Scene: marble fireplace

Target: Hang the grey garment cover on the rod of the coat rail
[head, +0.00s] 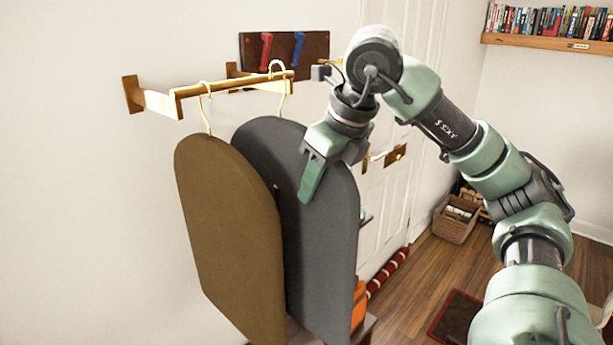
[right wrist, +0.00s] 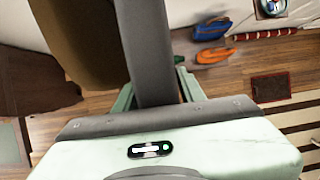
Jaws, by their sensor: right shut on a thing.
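The grey garment cover (head: 318,225) hangs upright beside the brown garment cover (head: 228,230), partly behind it. My right gripper (head: 318,172) is shut on the upper right edge of the grey cover; one finger lies across its front. In the right wrist view, the grey cover (right wrist: 151,50) stands edge-on between the fingers, with the brown cover (right wrist: 85,40) to its left. The grey cover's gold hook (head: 280,70) curves at the top of the coat rail's rod (head: 235,84), near its right end. I cannot tell whether it bears on the rod. My left gripper is out of view.
The brown cover's hook (head: 205,90) is on the rod's left part. A dark board (head: 284,45) with red and blue hooks is behind the rail. A white door (head: 395,215) and wicker basket (head: 455,220) stand to the right. Orange and blue shoes (right wrist: 210,42) lie below.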

